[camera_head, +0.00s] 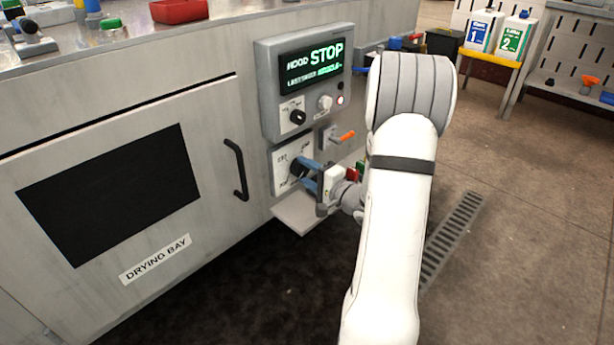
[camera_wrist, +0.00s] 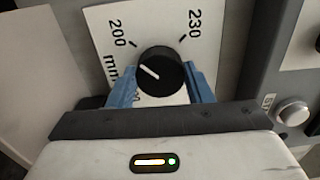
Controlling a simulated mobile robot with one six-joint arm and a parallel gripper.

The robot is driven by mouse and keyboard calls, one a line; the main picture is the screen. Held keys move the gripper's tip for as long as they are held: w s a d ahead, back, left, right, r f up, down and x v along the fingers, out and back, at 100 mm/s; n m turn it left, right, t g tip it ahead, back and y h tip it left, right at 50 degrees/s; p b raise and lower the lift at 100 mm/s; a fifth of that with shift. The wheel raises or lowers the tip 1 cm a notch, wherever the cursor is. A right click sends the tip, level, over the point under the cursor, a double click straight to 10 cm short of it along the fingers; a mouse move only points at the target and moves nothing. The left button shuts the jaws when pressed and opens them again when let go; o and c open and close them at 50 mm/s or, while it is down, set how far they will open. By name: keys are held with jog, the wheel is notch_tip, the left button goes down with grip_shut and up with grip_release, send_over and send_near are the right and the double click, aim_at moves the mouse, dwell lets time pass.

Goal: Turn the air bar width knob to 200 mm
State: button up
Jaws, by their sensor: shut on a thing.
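The black air bar width knob (camera_wrist: 160,74) sits on a white dial plate (camera_wrist: 145,20) marked 200 at upper left and 230 at upper right in the wrist view. A lower-left label is partly hidden by a finger. The knob's white line points left and slightly up, below the 200 tick. My gripper (camera_wrist: 162,80) has its two blue fingers shut on the knob's sides. In the head view, the knob (camera_head: 298,168) is partly covered by my gripper (camera_head: 307,177), which reaches in from the right.
Above is a control box (camera_head: 268,105) with a screen reading STOP and a smaller black knob (camera_head: 298,117). An orange-handled lever (camera_head: 345,137) is close above my gripper. A black door handle (camera_head: 237,170) is to the left. A small ledge (camera_head: 302,214) juts out below.

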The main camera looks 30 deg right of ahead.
jog(key=shift+n, duration=0.3)
jog(key=o, duration=1)
jog(key=shift+s, duration=0.1)
jog(key=shift+p+v, duration=1.05)
jog(key=shift+v, duration=2.75)
